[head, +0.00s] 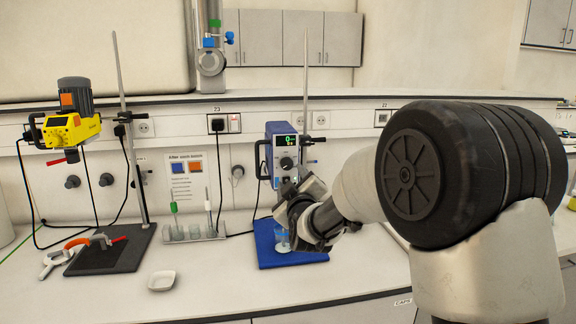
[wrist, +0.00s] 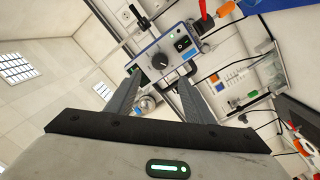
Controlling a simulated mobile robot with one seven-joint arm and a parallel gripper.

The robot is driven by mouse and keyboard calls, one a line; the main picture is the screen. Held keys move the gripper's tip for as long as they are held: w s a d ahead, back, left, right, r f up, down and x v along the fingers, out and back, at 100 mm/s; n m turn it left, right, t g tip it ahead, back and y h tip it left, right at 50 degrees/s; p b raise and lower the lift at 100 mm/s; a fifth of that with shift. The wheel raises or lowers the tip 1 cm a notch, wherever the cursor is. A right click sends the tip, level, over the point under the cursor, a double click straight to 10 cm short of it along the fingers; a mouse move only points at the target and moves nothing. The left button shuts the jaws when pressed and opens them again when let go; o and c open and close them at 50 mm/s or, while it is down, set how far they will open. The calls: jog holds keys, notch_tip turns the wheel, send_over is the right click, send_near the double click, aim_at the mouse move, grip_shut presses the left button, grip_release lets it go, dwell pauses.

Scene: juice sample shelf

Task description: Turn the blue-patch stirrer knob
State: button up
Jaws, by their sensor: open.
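The blue overhead stirrer (head: 283,148) hangs on a rod stand above a blue base plate (head: 272,246) in the head view. Its front has a lit display and a dark round knob (head: 287,163). My gripper (head: 302,205) is just below and in front of the stirrer. In the wrist view my gripper (wrist: 160,78) is open and empty, with the knob just beyond the gap between its fingertips. I see no contact. The left finger partly hides the display.
A yellow stirrer (head: 68,128) with an orange patch hangs on a stand at left. Between the stands are a vial rack (head: 195,234) and a wall sign (head: 190,178). A white dish (head: 162,280) lies in front. A glass vessel (head: 283,242) stands beneath my gripper.

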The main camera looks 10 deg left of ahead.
aim_at(287, 165)
jog(key=p+x, duration=0.1)
jog(key=x, duration=0.9)
jog(key=shift+p, duration=0.35)
jog(key=c, duration=1)
